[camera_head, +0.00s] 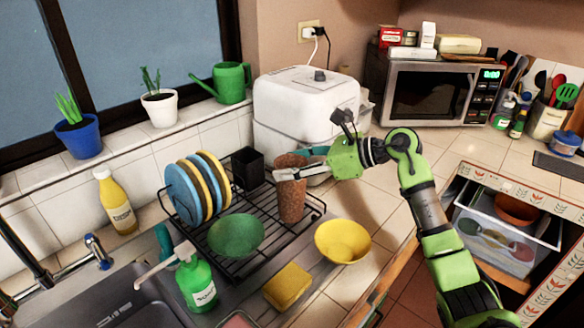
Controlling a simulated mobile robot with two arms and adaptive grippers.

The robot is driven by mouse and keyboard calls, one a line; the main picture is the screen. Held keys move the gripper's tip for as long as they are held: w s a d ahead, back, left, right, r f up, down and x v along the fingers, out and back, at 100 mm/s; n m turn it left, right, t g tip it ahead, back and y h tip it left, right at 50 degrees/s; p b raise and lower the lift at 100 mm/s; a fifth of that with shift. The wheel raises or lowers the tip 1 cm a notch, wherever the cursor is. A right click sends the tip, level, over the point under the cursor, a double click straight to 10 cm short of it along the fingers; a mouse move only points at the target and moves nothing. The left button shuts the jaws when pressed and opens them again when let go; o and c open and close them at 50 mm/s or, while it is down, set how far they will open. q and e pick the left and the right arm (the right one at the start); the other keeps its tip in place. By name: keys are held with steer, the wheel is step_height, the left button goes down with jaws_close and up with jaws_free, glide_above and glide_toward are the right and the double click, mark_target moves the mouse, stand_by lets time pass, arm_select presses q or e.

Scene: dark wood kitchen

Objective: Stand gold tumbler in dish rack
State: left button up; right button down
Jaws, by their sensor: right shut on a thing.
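The gold tumbler (291,200) looks copper-brown and speckled, and it is upright over the right part of the black wire dish rack (258,262). My right gripper (291,166) comes in from the right and is shut on the tumbler near its rim. The tumbler's base is within the rack's outline, but I cannot tell whether it rests on the wires. My left gripper is not in view.
Blue and yellow plates (184,194), a black holder (247,166) and a green bowl (236,236) are in the rack. A yellow bowl (343,240), a sponge (287,287) and a green soap bottle (196,281) stand in front. A white appliance (300,95) is behind.

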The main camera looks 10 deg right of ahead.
steer(key=shift+r, duration=0.15)
steer(key=c, duration=0.9)
jaws_free()
steer(key=shift+f, duration=0.2)
steer(key=shift+o, duration=0.2)
steer(key=shift+r, duration=0.2)
steer(key=shift+s+d+r, duration=0.1)
steer(key=shift+s+d, duration=0.1)
steer(key=shift+d, duration=0.05)
steer(key=v, duration=1.1)
steer(key=shift+s, duration=0.2)
steer(key=shift+d, duration=0.2)
